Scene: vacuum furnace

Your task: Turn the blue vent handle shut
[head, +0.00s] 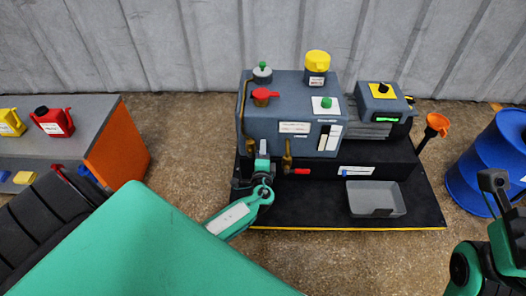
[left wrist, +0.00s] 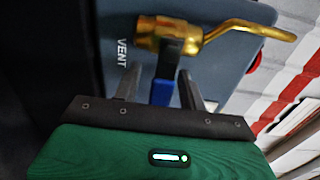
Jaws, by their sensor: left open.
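The vent valve (left wrist: 165,30) is brass and sits beside the word VENT on the grey machine in the left wrist view. Its blue handle (left wrist: 161,92) hangs from a dark stem and points toward my gripper. My left gripper (left wrist: 158,86) is open, with one finger on each side of the handle; I cannot tell whether either finger touches it. In the head view my left gripper (head: 262,152) is at the machine's lower left front, and the blue handle is hidden there. Part of my right arm shows at the right edge; its jaw state is unclear.
The grey machine (head: 282,105) stands on a black base with a yellow edge. A brass valve with a red handle (head: 301,171) is just right of my left gripper. A grey tray (head: 376,199) lies further right. A blue drum (head: 490,165) stands at the far right.

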